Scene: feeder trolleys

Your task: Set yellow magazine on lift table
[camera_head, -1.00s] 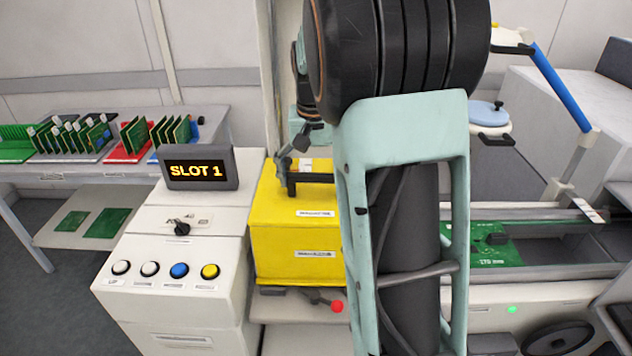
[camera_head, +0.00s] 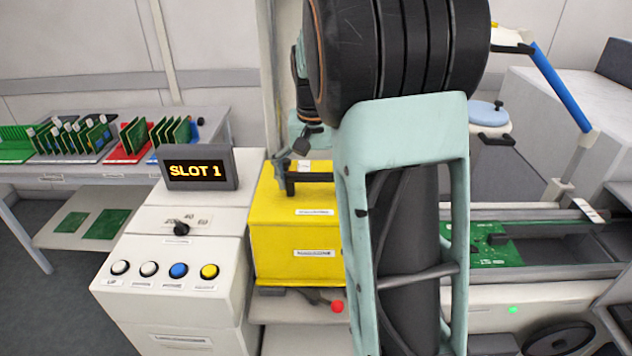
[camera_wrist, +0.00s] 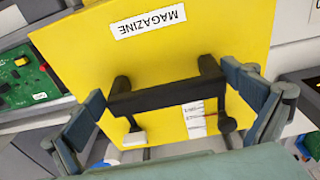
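The yellow magazine (camera_head: 290,240) is an upright box with white labels, left of centre in the head view; my arm hides its right side. In the wrist view its yellow face (camera_wrist: 180,75) carries a "MAGAZINE" label and a black bar handle. My gripper (camera_wrist: 165,88) has one finger at each end of this handle, both fingertips appearing to touch it. In the head view the gripper (camera_head: 290,165) is at the handle's left part. A pale grey surface (camera_head: 290,312) lies just below the magazine; I cannot tell if it bears the weight.
A white control console (camera_head: 170,285) with buttons and a "SLOT 1" display (camera_head: 195,171) stands close at the left. A red ball knob (camera_head: 337,306) sticks out below the magazine. A green board (camera_head: 490,245) lies in a rail at the right. A shelf (camera_head: 120,165) of boards stands far left.

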